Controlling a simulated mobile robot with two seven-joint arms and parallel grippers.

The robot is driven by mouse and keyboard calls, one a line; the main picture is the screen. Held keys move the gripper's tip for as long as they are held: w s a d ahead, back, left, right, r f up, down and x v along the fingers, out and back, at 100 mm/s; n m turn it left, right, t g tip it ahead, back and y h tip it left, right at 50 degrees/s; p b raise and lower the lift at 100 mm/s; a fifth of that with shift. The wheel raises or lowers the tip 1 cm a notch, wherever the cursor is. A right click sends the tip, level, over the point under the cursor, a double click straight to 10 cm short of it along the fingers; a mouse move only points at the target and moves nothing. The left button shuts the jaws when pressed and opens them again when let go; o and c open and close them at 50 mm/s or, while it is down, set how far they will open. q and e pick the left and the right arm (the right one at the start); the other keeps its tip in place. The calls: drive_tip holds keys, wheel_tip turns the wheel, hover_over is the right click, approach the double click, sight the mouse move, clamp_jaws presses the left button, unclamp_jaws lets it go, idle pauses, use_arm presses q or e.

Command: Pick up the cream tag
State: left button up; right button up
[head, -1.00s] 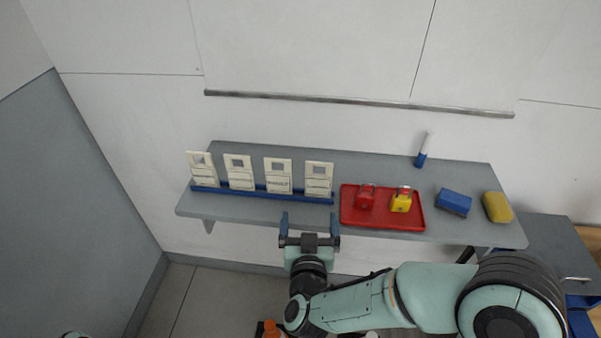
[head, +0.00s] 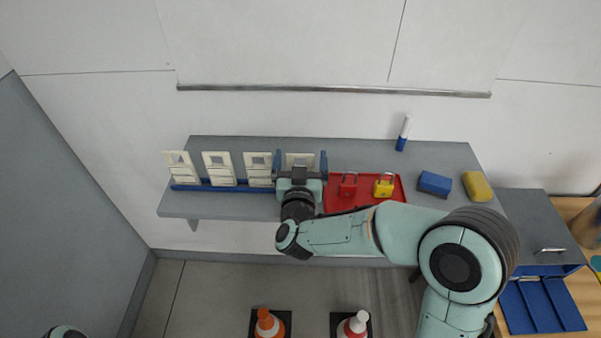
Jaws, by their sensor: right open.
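Several cream tags stand upright in a row in a blue rack (head: 205,188) on the grey shelf (head: 240,206). Three show well: the far left tag (head: 180,172), the second tag (head: 219,171) and the third tag (head: 258,164). The rightmost tag (head: 300,159) is mostly hidden behind my right gripper; its top edge shows between the fingers. My right gripper (head: 300,162) is open, with one finger on each side of that tag. I cannot tell whether it touches the tag. My left gripper is not in view; only a bit of my left arm shows at bottom left.
A red tray (head: 400,197) holds a red padlock (head: 348,187) and a yellow padlock (head: 384,187), close right of my right gripper. A blue block (head: 434,183), a yellow sponge (head: 477,186) and a marker (head: 403,134) are farther right.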

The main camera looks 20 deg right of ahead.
drive_tip(key=shift+x, duration=1.2)
drive_tip(key=c, duration=1.3)
drive_tip(key=shift+c, duration=0.2)
drive_tip(key=shift+r, duration=0.15)
